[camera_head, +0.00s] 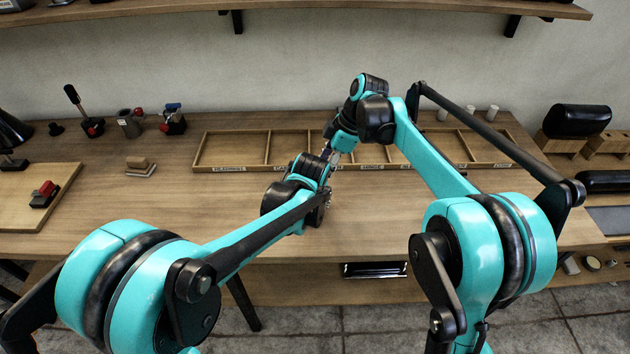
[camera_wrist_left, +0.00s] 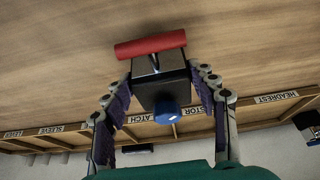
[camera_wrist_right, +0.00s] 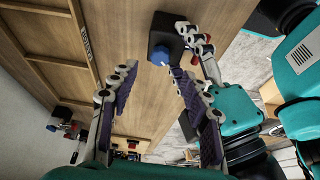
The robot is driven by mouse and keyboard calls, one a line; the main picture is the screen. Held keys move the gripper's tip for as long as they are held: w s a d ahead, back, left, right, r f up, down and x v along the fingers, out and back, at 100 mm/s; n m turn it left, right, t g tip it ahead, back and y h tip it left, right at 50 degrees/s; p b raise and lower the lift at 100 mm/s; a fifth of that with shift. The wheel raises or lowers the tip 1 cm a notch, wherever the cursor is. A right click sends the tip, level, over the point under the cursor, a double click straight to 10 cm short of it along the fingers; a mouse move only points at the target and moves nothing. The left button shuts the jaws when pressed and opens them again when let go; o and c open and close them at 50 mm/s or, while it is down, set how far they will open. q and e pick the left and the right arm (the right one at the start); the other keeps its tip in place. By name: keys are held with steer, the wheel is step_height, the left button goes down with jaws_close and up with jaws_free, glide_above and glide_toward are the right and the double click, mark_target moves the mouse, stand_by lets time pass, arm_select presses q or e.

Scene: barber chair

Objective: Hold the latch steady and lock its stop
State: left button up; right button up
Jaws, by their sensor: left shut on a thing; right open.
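The latch (camera_wrist_left: 160,75) is a dark block with a red bar (camera_wrist_left: 150,45) on one end and a blue knob (camera_wrist_left: 167,112) on the other. My left gripper (camera_wrist_left: 165,88) is shut on its sides. The latch also shows in the right wrist view (camera_wrist_right: 172,30), with the blue knob (camera_wrist_right: 159,55) facing my right gripper. My right gripper (camera_wrist_right: 152,76) is open and empty, its fingers apart and short of the knob. In the head view both grippers meet near the table's middle, where my arms mostly hide them and the latch.
A shallow wooden tray (camera_head: 234,131) with labelled compartments lies at the table's back; the compartments in view look empty. Several small fixtures stand back left, including a blue-topped one (camera_head: 173,120). A wooden board (camera_head: 30,205) lies far left. The table's front left (camera_head: 130,205) is clear.

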steer(key=v, duration=0.5)
steer(key=a+f+n, duration=0.1)
steer(key=f, duration=0.2)
steer(key=a+f+n+g, duration=0.1)
steer(key=a+f+n, duration=0.1)
steer(key=f, duration=0.2)
steer(key=a+f+n, duration=0.1)
steer(key=a+f, duration=0.1)
steer(key=f, duration=0.2)
steer(key=shift+w+f+g, duration=0.1)
steer(key=shift+w+g, duration=0.05)
steer(key=shift+g, duration=0.15)
steer(key=shift+c, duration=0.4)
steer(key=shift+d, duration=0.1)
jaws_close()
